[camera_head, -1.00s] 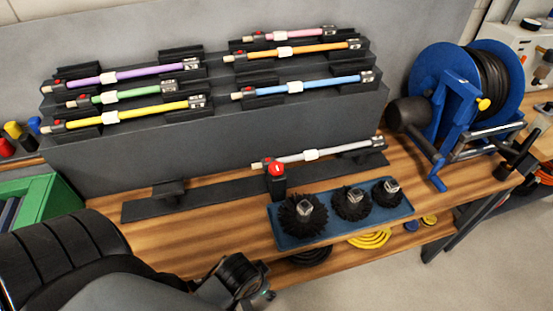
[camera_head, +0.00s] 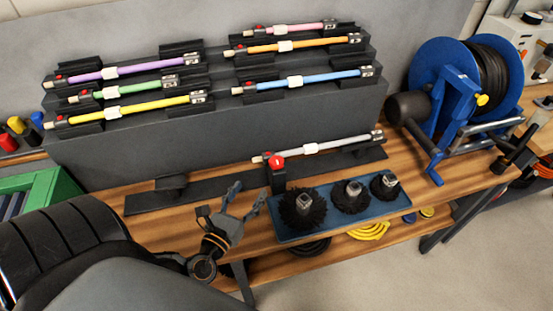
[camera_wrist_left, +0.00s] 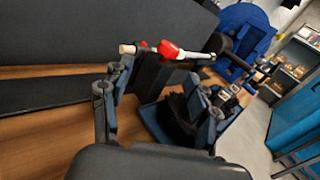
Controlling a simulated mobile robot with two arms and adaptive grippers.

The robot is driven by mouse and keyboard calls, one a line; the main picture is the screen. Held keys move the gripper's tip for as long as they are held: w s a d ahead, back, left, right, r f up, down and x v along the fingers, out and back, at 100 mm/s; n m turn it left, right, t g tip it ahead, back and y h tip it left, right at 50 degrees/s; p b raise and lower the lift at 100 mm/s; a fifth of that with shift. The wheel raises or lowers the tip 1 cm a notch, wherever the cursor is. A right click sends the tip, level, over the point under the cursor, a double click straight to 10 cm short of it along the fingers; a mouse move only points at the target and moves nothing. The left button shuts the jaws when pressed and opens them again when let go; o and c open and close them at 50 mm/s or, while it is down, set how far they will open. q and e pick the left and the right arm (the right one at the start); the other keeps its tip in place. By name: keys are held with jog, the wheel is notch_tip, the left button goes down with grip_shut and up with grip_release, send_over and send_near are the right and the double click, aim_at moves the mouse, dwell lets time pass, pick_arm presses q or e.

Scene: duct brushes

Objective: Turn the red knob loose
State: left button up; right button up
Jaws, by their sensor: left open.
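The red knob (camera_head: 277,162) sits on top of a black clamp post (camera_head: 277,182) on the bench. A grey-white rod (camera_head: 330,146) lies through that clamp and over a rest to the right. My left gripper (camera_head: 244,198) is open and empty, in front and to the left of the knob, apart from it. In the left wrist view the knob (camera_wrist_left: 169,49) shows beyond and between the open fingers (camera_wrist_left: 155,100), with the rod's pale end to its left. My right gripper is not in view.
A blue tray (camera_head: 395,211) with black brushes stands close right of my left gripper. Behind, a stepped grey rack (camera_head: 250,117) holds several coloured rods. A blue hose reel (camera_head: 450,90) stands at the right. Bare wood lies left of the gripper.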

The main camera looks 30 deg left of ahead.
aim_at(274, 164)
pick_arm(q)
jog(key=w+m+p, duration=0.1)
jog(key=w, duration=0.3)
jog(key=w+p, duration=0.1)
jog(key=w, duration=0.3)
jog(key=w+m+h+p, duration=0.1)
jog(key=w, duration=0.3)
jog(key=shift+w+r+m, duration=0.1)
jog(key=shift+r+m, duration=0.05)
jog(key=shift+m, duration=0.15)
jog(key=shift+w+a, duration=0.1)
jog(key=shift+w, duration=0.6)
jog(key=shift+c, duration=0.5)
jog(key=c, duration=1.1)
